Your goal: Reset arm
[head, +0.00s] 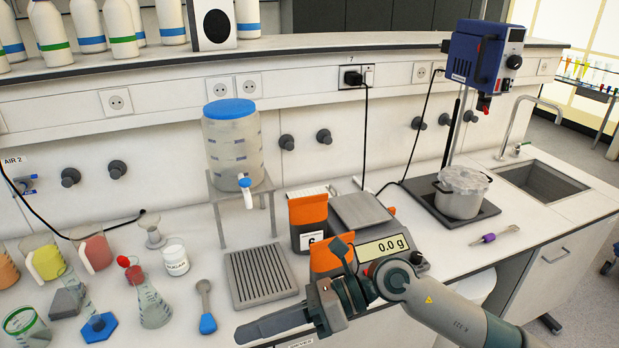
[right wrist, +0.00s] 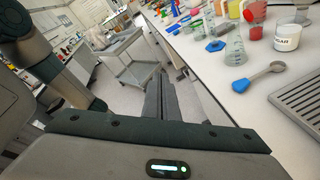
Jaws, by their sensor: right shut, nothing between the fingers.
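My right gripper (head: 262,330) shows in the head view at the bench's front edge, its arm coming in from the lower right. Its fingers point left and are shut with nothing between them. In the right wrist view the shut fingers (right wrist: 160,102) point away over the floor beside the bench edge. My left gripper is in neither view.
The bench holds a drip tray (head: 262,275), a blue spoon (head: 207,308), a sugar jar (head: 175,258), flasks, beakers, a scale (head: 360,212) and a pot (head: 461,195). An orange-topped bag (head: 309,220) stands by the scale. A cart (right wrist: 138,72) stands on the floor.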

